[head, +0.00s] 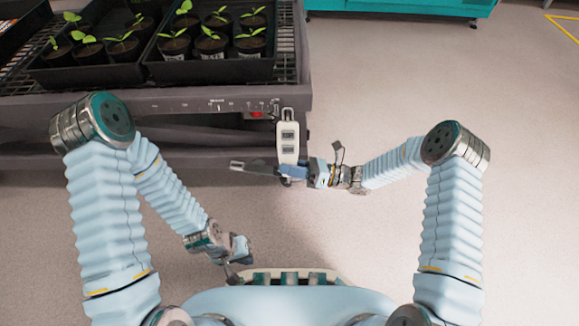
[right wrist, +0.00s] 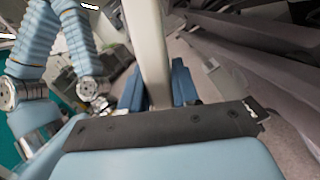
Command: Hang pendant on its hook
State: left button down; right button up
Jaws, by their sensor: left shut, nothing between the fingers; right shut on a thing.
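The pendant (head: 288,143) is a slim white handset with two dark panels on its face and a metal loop at its top. It stands about upright in front of the bench's right end. My right gripper (head: 290,172) is shut on its lower part. In the right wrist view the pendant (right wrist: 148,45) runs up as a pale bar between the blue fingers. I cannot make out a separate hook; the pendant's top overlaps the bench edge, and whether they touch is unclear. My left gripper (head: 236,268) is shut and empty, low, near my base.
The bench (head: 170,104) has a dark front rail with a small red part (head: 256,114) left of the pendant. Black trays (head: 210,72) of potted seedlings stand on its mesh top. A teal cabinet (head: 400,6) is at the back. The floor on the right (head: 510,130) is clear.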

jog(key=shift+f, duration=0.15)
jog(key=shift+f, duration=0.85)
jog(key=o, duration=1.2)
jog(key=v, duration=1)
dwell(0.4)
dwell(0.3)
